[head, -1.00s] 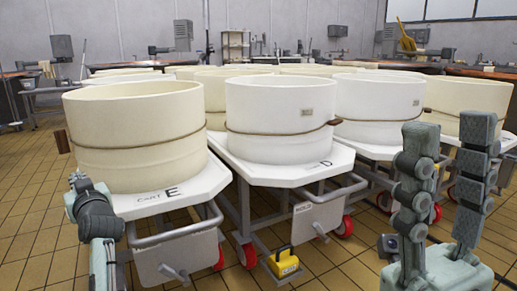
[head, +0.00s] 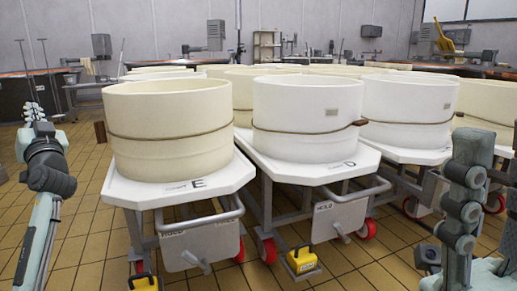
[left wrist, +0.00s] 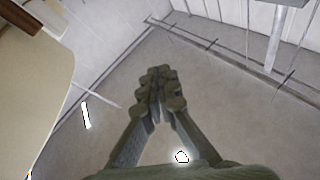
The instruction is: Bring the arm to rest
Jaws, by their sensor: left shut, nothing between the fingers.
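My left gripper (head: 33,112) is at the left of the head view, raised in front of the tiled floor and left of the nearest cream vat. In the left wrist view my left gripper (left wrist: 158,82) has its fingers together, with nothing between them. My left arm enters from the lower left edge. My right gripper (head: 494,160) is close to the camera at the right edge. One upright finger shows well, apart from the other, which is largely cut off.
The cream vat (head: 168,125) stands on white cart E (head: 205,190), with the white vat (head: 305,115) on cart D beside it. Yellow pedals (head: 302,260) and red wheels are below. Open brown floor (head: 85,215) lies between my left arm and cart E.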

